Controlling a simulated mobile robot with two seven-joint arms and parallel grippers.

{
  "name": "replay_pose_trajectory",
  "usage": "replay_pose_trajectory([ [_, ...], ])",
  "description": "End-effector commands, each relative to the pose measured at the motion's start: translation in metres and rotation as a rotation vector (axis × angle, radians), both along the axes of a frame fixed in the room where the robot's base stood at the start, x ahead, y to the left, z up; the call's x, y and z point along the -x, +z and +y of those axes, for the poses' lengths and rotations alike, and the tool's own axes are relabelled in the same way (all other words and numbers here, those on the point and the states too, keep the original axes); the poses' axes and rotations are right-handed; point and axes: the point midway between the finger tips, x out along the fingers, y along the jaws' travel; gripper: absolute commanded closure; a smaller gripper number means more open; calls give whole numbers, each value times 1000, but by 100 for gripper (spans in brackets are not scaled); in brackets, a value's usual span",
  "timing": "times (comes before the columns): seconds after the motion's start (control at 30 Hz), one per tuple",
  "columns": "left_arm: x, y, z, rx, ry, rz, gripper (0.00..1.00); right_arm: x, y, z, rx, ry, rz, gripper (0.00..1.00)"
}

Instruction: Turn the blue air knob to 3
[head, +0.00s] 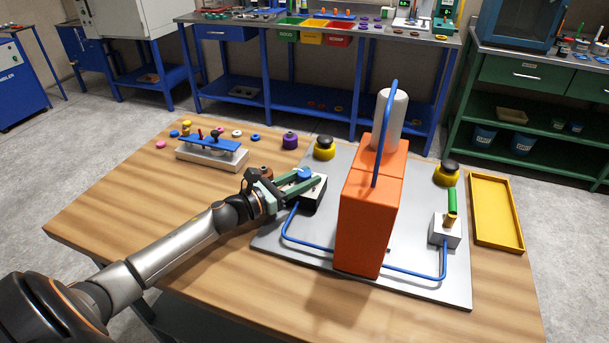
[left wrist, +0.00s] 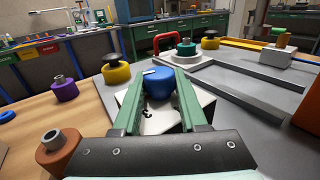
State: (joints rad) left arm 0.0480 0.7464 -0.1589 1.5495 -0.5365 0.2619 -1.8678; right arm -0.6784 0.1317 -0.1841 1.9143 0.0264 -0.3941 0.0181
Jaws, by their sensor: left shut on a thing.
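The blue air knob (head: 303,173) sits on a small white and dark block (head: 313,191) on the grey plate, left of the orange press. My left gripper (head: 306,180) reaches in from the left and is shut on the knob, one green finger on each side. In the left wrist view the knob (left wrist: 158,88) stands between the fingertips, with a white mark on its upper left. Black markings show on the block's top (left wrist: 150,122), partly hidden by the fingers; I cannot read the full scale. My right gripper is not in view.
The orange press (head: 368,215) with its blue hose stands right of the knob. Yellow-based black buttons (head: 324,149) (head: 447,174) flank it. A blue-topped fixture (head: 213,152) stands back left.

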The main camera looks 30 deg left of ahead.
Motion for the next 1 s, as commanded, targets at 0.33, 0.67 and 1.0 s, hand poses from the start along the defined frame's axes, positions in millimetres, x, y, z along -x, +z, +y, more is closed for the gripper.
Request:
replay_pose_trajectory([
  [0.33,0,1,-2,8,322,0,100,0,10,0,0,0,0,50],
  [0.67,0,1,-2,6,608,-1,100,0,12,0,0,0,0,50],
  [1.0,0,0,-1,2,795,0,100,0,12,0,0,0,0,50],
])
